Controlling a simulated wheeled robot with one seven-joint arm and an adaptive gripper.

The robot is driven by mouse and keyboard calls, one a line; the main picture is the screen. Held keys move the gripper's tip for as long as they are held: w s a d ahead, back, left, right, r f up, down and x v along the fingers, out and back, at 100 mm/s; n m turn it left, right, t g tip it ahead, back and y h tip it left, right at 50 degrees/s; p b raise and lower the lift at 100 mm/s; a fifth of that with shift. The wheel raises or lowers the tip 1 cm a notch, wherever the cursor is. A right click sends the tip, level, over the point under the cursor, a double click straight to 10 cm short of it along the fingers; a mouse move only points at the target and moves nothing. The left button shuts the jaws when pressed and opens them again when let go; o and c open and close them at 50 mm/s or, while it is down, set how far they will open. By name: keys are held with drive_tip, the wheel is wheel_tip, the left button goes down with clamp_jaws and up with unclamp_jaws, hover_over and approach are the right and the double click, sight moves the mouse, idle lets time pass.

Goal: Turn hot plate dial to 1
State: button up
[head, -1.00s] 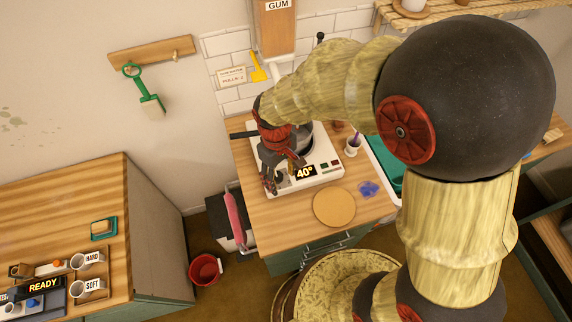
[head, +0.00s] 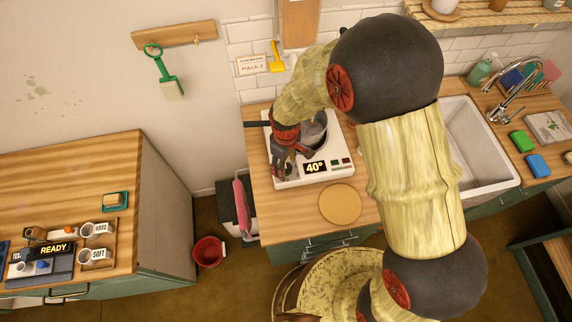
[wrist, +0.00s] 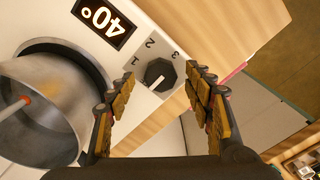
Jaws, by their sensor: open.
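The white hot plate (head: 339,171) stands on the wooden counter, with a lit display reading 40°. Its dial (wrist: 160,75) is a dark faceted knob with 1, 2 and 3 printed around it. A pale mark shows on the knob's lower-left side in the wrist view, away from the numbers. My gripper (wrist: 161,76) is open, its two fingers on either side of the dial in that view. Whether they touch the knob cannot be told. In the head view my gripper (head: 284,170) is over the plate's front-left corner and hides the dial.
A metal pot (wrist: 38,110) sits on the hot plate beside the dial; it also shows in the head view (head: 312,133). A round cork mat (head: 340,204) lies in front. A pink item (head: 242,207) hangs at the counter's left side. A sink (head: 478,150) is to the right.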

drive_tip(key=shift+f, duration=0.3)
drive_tip(key=shift+c, duration=0.6)
drive_tip(key=c, duration=1)
drive_tip(key=shift+c, duration=0.2)
drive_tip(key=m+b, duration=0.1)
drive_tip(key=m, duration=1)
drive_tip(key=shift+m, duration=0.4)
drive_tip(key=o, duration=1)
